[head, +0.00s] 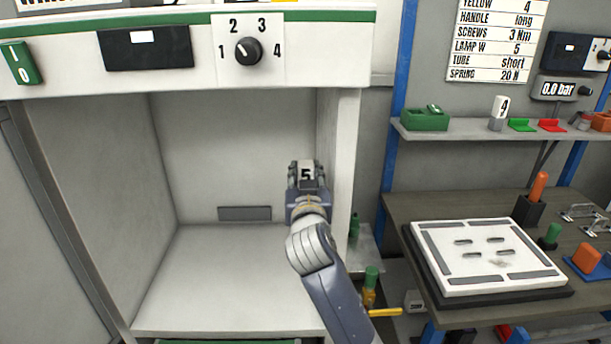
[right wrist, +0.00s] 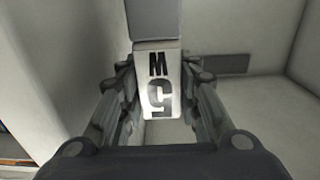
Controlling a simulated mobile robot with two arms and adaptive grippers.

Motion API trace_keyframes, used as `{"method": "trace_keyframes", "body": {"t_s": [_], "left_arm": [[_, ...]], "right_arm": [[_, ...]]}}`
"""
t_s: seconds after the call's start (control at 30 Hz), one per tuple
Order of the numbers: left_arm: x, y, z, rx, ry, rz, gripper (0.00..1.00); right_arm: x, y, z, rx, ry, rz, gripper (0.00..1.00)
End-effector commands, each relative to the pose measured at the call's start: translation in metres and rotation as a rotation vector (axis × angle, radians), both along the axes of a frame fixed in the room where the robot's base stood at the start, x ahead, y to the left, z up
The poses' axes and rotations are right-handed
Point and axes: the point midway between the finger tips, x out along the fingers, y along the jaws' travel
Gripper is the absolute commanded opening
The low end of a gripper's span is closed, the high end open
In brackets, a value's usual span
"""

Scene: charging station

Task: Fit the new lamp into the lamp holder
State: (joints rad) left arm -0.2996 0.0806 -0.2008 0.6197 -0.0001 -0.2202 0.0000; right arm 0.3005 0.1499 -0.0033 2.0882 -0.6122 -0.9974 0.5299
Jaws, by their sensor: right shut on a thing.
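My right gripper (head: 307,178) is shut on the new lamp (head: 307,173), a small white block marked 5, inside the open white cabinet near its right wall. The lamp also shows in the right wrist view (right wrist: 158,85), marked "5 W" and held between both fingers (right wrist: 158,100). A grey block (right wrist: 165,12) adjoins its far end in that view; I cannot tell whether it is part of the lamp or the lamp holder. I cannot make out the lamp holder for certain. My left gripper is not in view.
The cabinet (head: 170,335) has a clear floor and a grey plate (head: 245,213) on its back wall. A dial (head: 248,51) sits on the panel above. To the right are a shelf (head: 465,130) with a block marked 4 (head: 499,108) and a bench (head: 400,207) bearing a white plate (head: 483,241).

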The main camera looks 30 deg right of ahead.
Motion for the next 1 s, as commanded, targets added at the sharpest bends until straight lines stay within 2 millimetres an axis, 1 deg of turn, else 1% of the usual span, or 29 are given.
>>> {"method": "trace_keyframes", "body": {"t_s": [0.37,1.0], "left_arm": [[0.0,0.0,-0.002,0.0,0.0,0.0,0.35],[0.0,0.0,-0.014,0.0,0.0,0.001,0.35]], "right_arm": [[0.0,0.0,-0.002,0.0,0.0,0.0,0.06],[0.0,0.0,-0.018,0.0,0.0,0.0,0.06]]}}
